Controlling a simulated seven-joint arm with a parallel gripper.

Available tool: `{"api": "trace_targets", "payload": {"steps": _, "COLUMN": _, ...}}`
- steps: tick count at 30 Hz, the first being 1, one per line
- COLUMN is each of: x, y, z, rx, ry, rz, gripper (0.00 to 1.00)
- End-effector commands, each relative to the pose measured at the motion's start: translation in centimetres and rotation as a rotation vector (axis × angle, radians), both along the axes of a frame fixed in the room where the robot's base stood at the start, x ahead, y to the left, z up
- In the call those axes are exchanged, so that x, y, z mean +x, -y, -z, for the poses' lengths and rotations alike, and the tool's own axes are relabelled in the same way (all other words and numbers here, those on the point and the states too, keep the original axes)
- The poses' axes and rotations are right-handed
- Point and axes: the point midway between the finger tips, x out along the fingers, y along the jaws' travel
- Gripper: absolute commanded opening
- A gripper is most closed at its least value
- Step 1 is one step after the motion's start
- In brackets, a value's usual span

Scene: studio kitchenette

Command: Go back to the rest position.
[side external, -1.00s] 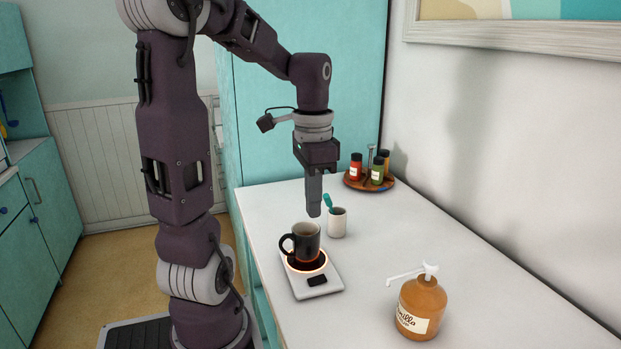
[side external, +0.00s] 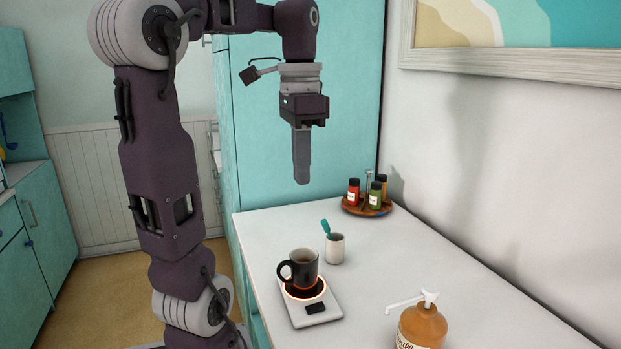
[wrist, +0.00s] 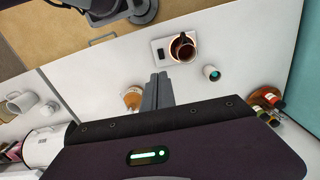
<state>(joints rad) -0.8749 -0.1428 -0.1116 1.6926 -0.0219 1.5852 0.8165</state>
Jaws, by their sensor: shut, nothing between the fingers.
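My gripper (side external: 302,182) is shut and empty, pointing straight down high above the counter. In the wrist view its closed fingers (wrist: 158,78) show near the middle, over bare counter. Nothing touches it. A dark mug (side external: 303,268) stands upright on a white mug warmer (side external: 316,313) with a glowing ring, below the gripper. The mug (wrist: 181,47) also shows in the wrist view on the warmer (wrist: 158,54).
A white cup (side external: 335,249) with a teal-handled item stands behind the mug. A round wooden tray (side external: 351,209) of spice jars is at the back. An amber pump bottle (side external: 423,326) is at front right. The counter (side external: 420,255) between them is clear.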

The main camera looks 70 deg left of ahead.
Motion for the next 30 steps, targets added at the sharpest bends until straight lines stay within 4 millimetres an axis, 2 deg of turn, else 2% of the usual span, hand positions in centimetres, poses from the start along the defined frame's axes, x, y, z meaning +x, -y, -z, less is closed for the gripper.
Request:
{"api": "trace_targets", "payload": {"steps": 5, "x": 0.0, "y": 0.2, "z": 0.1, "rx": 0.003, "ry": 0.002, "rz": 0.001, "gripper": 0.00}}
{"api": "trace_targets", "payload": {"steps": 7, "x": 0.1, "y": 1.7, "z": 0.5, "rx": 0.026, "ry": 0.022, "rz": 0.003, "gripper": 0.00}}
{"api": "trace_targets", "payload": {"steps": 10, "x": -0.3, "y": 6.1, "z": 2.1, "rx": 0.082, "ry": 0.109, "rz": 0.001, "gripper": 0.00}}
{"api": "trace_targets", "payload": {"steps": 13, "x": -1.7, "y": 10.6, "z": 4.5, "rx": 0.102, "ry": 0.248, "rz": -0.011, "gripper": 0.00}}
{"api": "trace_targets", "payload": {"steps": 15, "x": -2.9, "y": 13.1, "z": 6.3, "rx": 0.079, "ry": 0.342, "rz": -0.022, "gripper": 0.00}}
{"api": "trace_targets", "payload": {"steps": 18, "x": -4.4, "y": 15.3, "z": 8.3, "rx": 0.026, "ry": 0.438, "rz": -0.035, "gripper": 0.00}}
{"api": "trace_targets", "payload": {"steps": 22, "x": -5.2, "y": 16.2, "z": 9.3, "rx": -0.014, "ry": 0.485, "rz": -0.049, "gripper": 0.00}}
{"api": "trace_targets", "payload": {"steps": 30, "x": -5.2, "y": 16.2, "z": 9.3, "rx": -0.014, "ry": 0.485, "rz": -0.049, "gripper": 0.00}}
